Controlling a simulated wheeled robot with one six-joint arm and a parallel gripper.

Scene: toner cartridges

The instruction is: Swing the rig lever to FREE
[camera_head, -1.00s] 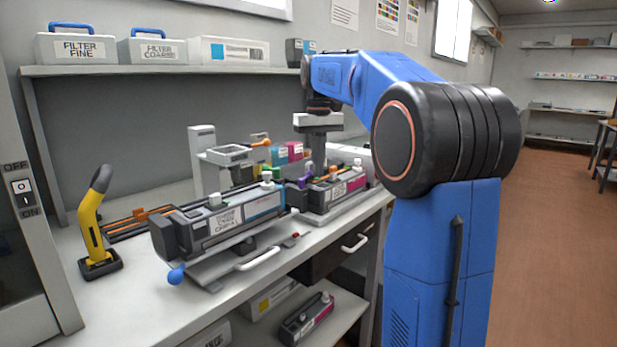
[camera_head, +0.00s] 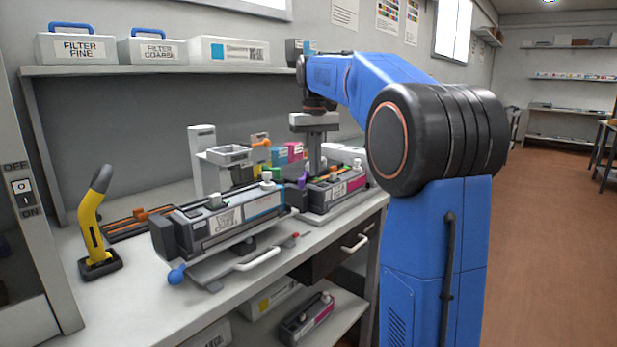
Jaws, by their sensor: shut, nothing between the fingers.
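The rig holding a long grey cartridge (camera_head: 225,222) stands on the bench. A blue ball knob (camera_head: 177,274) sits at its lower left and a white curved handle (camera_head: 257,260) at its front. A small red-tipped piece (camera_head: 291,238) shows near its right end. I cannot tell which of these is the rig lever, and no FREE mark is readable. My gripper (camera_head: 315,172) points down at the right end of the rig, near a second cartridge with a magenta label (camera_head: 345,188). Its fingers are shut and empty. Its tips are partly hidden, and contact cannot be told.
A yellow-handled tool (camera_head: 92,225) stands at the bench's left, by an orange-and-black rail (camera_head: 140,222). A grey stand (camera_head: 203,160) and coloured cartridges (camera_head: 287,152) are behind the rig. A shelf (camera_head: 160,70) with filter boxes runs above. Open floor (camera_head: 545,240) lies right.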

